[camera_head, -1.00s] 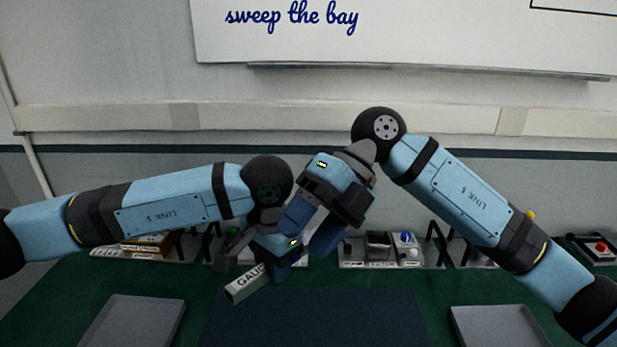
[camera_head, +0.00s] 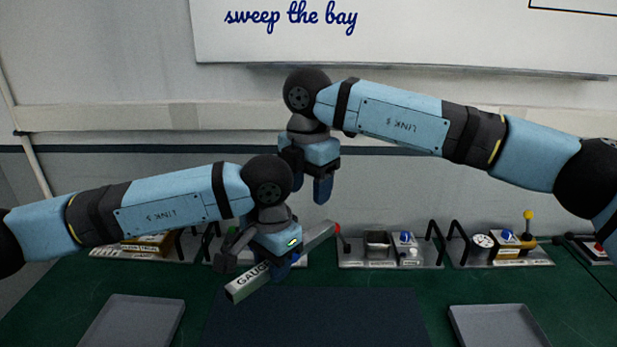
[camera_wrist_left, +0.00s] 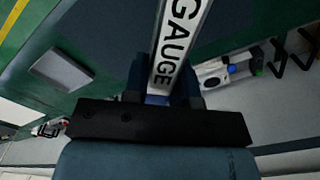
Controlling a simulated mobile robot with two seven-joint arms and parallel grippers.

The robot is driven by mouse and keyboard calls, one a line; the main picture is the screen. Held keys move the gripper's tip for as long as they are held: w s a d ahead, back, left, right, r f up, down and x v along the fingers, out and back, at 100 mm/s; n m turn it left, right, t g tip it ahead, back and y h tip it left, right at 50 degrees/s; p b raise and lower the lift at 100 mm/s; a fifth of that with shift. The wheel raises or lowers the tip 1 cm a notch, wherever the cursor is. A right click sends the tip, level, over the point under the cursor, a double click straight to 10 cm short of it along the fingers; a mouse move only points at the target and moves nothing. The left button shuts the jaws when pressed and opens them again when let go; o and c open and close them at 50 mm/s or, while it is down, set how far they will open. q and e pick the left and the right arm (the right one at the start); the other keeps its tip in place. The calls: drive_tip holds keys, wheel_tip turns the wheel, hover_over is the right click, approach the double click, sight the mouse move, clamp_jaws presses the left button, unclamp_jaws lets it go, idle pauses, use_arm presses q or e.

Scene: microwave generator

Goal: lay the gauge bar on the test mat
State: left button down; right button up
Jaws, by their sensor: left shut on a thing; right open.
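The gauge bar (camera_head: 250,281) is a grey bar with a white "GAUGE" label and a red tip. My left gripper (camera_head: 277,268) is shut on it and holds it tilted, above the back part of the dark blue test mat (camera_head: 315,320). In the left wrist view the bar (camera_wrist_left: 178,45) runs up from between the fingers (camera_wrist_left: 160,90). My right gripper (camera_head: 316,190) is open and empty, pointing down, higher up and apart from the bar. The hold on the bar is partly hidden by my left gripper's body.
Grey trays lie on the green table, left (camera_head: 132,325) and right (camera_head: 497,326) of the mat. Along the back stand panels with a socket box (camera_head: 378,245), a blue knob (camera_head: 406,238), a dial (camera_head: 483,241), a yellow-topped lever (camera_head: 528,226) and black handles. The mat looks clear.

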sight(308, 232)
use_arm(q)
drive_tip(key=shift+w, duration=0.1)
use_arm(e)
wheel_tip(308, 232, down, 10)
drive_tip(key=shift+f, duration=0.2)
drive_tip(key=shift+c, duration=0.4)
drive_tip(key=shift+a, duration=0.1)
clamp_jaws()
use_arm(q)
drive_tip(key=c, duration=0.9)
unclamp_jaws()
drive_tip(key=shift+o, duration=0.4)
drive_tip(key=shift+r, duration=0.1)
